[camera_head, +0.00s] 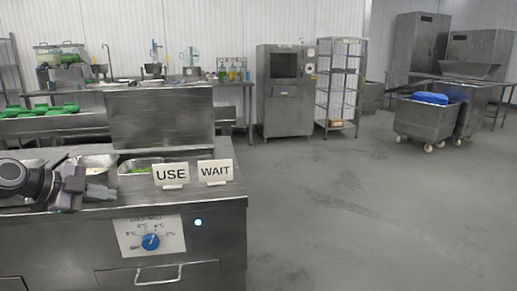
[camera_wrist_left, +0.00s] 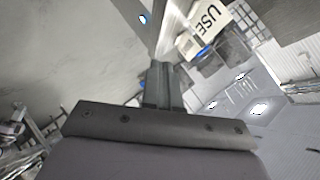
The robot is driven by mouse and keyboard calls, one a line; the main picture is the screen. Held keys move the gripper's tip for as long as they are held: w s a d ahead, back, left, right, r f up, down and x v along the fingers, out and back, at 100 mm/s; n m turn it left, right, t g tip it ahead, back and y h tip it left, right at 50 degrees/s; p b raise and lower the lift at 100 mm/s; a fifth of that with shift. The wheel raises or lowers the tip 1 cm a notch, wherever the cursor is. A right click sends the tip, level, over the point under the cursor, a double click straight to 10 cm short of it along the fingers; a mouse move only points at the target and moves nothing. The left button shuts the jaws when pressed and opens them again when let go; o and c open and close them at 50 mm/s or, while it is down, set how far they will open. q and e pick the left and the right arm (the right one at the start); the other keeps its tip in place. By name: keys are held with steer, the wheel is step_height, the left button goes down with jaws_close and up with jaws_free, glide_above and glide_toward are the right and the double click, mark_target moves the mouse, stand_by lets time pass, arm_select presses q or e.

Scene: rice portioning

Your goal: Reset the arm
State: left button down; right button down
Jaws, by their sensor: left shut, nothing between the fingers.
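My left arm comes in from the left edge in the head view, and its left gripper (camera_head: 72,188) is over the front left part of the steel counter. In the left wrist view the fingers of the left gripper (camera_wrist_left: 163,82) are together, with nothing between them. The gripper is beside a metal pan with pale contents (camera_head: 97,171) and partly covers the counter's left end. I cannot tell its exact height above the counter. My right gripper is in neither view.
Open grey floor (camera_head: 370,220) lies to the right.

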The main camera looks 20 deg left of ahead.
arm_select(q)
steer(key=s+d+f+n+t+y+p, duration=0.1)
steer(key=s+d+f+n+p, duration=0.1)
steer(key=s+d+f+n, duration=0.4)
steer(key=s+d+f+n+t+y+p, duration=0.1)
steer(key=s+d+f+p, duration=0.15)
steer(key=d+f, duration=0.65)
steer(key=s+d+f+n+t+y+p, duration=0.1)
steer(key=s+d+f+n, duration=0.4)
steer(key=f, duration=0.4)
steer(key=s+d+f+n+g+p, duration=0.1)
steer(key=s+d+f+g, duration=0.2)
steer(key=s+d, duration=0.4)
steer(key=d, duration=0.4)
steer(key=shift+n, duration=0.3)
steer(key=shift+w+d, duration=0.1)
steer(key=shift+d, duration=0.05)
